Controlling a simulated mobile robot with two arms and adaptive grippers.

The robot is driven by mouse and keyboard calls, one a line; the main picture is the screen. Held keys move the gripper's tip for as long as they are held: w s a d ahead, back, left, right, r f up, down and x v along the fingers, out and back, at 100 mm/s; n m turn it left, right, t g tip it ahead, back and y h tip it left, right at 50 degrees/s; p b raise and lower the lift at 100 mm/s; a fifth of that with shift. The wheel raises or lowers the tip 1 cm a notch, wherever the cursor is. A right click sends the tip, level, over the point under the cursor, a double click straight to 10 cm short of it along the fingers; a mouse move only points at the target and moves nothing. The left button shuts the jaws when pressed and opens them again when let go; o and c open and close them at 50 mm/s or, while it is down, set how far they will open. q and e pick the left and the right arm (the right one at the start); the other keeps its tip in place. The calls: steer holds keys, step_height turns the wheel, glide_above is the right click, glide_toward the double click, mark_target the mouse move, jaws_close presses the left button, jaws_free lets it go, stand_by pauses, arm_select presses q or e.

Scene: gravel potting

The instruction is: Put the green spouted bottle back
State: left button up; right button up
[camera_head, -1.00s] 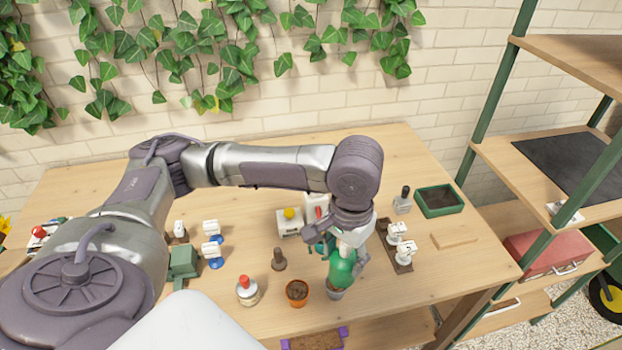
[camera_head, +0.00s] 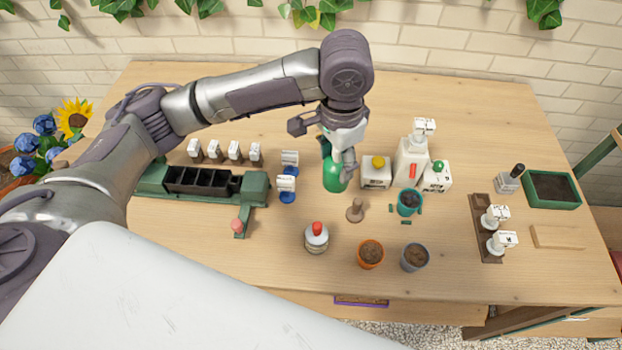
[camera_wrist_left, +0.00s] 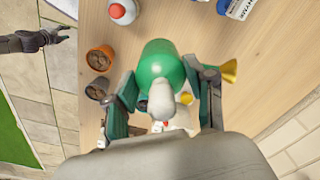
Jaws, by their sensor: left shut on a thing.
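The green spouted bottle (camera_head: 334,176) is in my left gripper (camera_head: 338,155), over the middle of the table, left of the white box with a yellow top. In the left wrist view the bottle (camera_wrist_left: 160,62) sits between the two fingers, its pale spout pointing toward the camera. Whether its base touches the table is unclear. My right gripper (camera_wrist_left: 58,36) shows small at the upper left of the left wrist view, away from the table; its finger opening is too small to judge.
Close by are blue-based labelled holders (camera_head: 287,190), a brown tamper (camera_head: 355,211), a white box (camera_head: 376,173) and a red-capped bottle (camera_head: 316,237). An orange pot (camera_head: 370,253) and a grey pot (camera_head: 415,257) stand at the front. The table behind the bottle is mostly clear.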

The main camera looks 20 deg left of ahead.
arm_select(q)
steer(key=w+d+f+m+b, duration=0.2)
steer(key=w+d+m, duration=0.1)
steer(key=d+m, duration=0.3)
steer(key=w+a+f, duration=0.1)
steer(key=a+f, duration=0.2)
steer(key=a+f+p, duration=0.1)
steer(key=a+f, duration=0.2)
steer(key=f, duration=0.1)
steer(key=w+a+f+p, duration=0.1)
steer(key=a+f, duration=0.3)
steer(key=shift+w+a, duration=0.1)
steer(key=shift+w, duration=0.25)
arm_select(e)
steer(key=shift+s+d+f, duration=0.2)
steer(key=shift+s+d, duration=0.05)
steer(key=shift+s, duration=0.25)
steer(key=shift+s+d+f, duration=0.2)
steer(key=shift+s, duration=0.25)
arm_select(q)
steer(key=o, duration=1)
steer(key=shift+f, duration=0.1)
arm_select(e)
steer(key=shift+d, duration=0.25)
